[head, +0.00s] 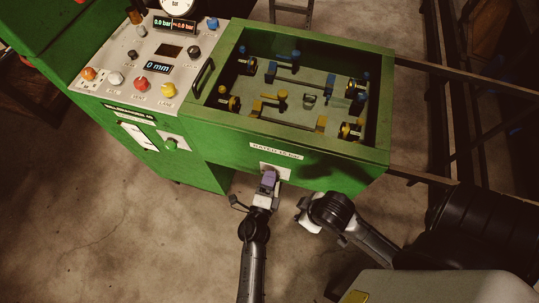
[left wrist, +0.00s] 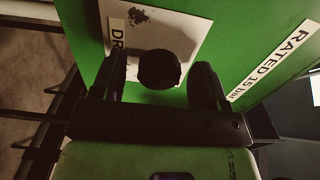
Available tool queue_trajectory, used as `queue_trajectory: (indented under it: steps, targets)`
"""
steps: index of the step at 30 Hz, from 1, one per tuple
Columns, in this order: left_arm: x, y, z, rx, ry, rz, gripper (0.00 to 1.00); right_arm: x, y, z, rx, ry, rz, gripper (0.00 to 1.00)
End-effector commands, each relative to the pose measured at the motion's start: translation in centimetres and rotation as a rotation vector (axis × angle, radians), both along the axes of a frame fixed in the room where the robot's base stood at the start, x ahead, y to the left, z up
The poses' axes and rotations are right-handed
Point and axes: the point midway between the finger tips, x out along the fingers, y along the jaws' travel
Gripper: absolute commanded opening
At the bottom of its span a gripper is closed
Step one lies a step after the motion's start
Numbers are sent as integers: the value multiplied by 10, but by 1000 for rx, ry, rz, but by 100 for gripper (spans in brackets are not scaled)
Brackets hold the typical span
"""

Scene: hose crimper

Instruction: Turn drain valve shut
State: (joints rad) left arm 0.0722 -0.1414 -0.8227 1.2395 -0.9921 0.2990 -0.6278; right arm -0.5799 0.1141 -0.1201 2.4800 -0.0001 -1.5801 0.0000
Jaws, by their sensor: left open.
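The drain valve's dark round knob (left wrist: 159,70) stands out from a white plate (left wrist: 178,25) on the green machine front. The plate's label is partly covered; only "DR" is readable in the left wrist view. My left gripper (left wrist: 160,82) is open, one finger on each side of the knob, with visible gaps between. In the head view my left gripper (head: 268,180) is at the plate (head: 285,173) and hides the knob. My right arm's end (head: 306,215) is to the right of it, away from the panel; its fingers cannot be made out.
The green machine (head: 222,143) has an open-topped bay with blue and yellow fittings. A control panel (head: 152,62) with coloured buttons and displays is at upper left. A "RATED 15 bar" label (head: 276,151) is above the valve plate. The floor in front is clear.

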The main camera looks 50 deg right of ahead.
Motion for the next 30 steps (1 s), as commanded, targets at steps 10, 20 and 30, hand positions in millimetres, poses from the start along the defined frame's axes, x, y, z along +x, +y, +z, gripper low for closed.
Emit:
queue_trajectory:
  steps: [10, 20, 30]
  targets:
    - [-6, 12, 0, 2, 1, 1, 68, 0, -3, 5, -8, 0, 6, 43]
    - [-36, 67, 1, 3, 1, 0, 68, 0, -3, 20, -11, 0, 7, 43]
    - [-59, 111, 0, 1, 0, 0, 68, 0, -1, 26, -4, 0, 3, 43]
